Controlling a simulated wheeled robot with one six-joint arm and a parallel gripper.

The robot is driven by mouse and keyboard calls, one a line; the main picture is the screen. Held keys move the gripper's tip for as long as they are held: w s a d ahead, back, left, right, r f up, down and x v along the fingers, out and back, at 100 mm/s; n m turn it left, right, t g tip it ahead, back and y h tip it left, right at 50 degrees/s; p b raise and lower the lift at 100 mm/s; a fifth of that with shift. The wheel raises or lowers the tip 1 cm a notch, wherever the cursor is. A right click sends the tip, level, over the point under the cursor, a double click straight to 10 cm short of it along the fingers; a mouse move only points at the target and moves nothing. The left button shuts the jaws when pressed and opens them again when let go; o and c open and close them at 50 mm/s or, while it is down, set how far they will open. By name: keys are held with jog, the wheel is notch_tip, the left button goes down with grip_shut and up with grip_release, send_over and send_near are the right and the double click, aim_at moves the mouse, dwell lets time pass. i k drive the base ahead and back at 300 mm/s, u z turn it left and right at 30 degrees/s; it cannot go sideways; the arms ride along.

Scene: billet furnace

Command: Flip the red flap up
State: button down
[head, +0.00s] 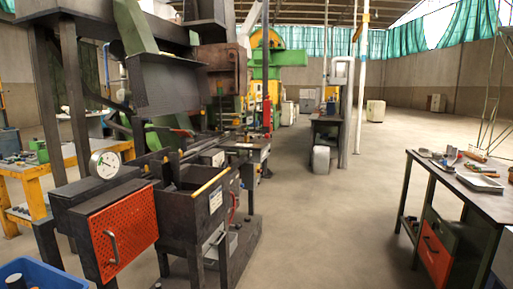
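The red flap (138,225) is an orange-red perforated panel with a dark bar handle (111,246). It hangs upright and closed over the front of a dark metal box (80,205) at the lower left in the head view. A round white dial gauge (105,164) stands on top of this box. My gripper is not in view.
A dark open-topped bin (185,210) with a yellow bar (211,183) adjoins the box on the right. A blue crate (45,272) sits at the bottom left. A workbench (470,190) with tools and a red drawer (435,256) stands at right. The floor (320,225) between is clear.

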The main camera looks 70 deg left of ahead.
aim_at(181, 133)
jog(key=u, duration=2)
jog(key=i, duration=2.65)
jog(key=z, duration=0.1)
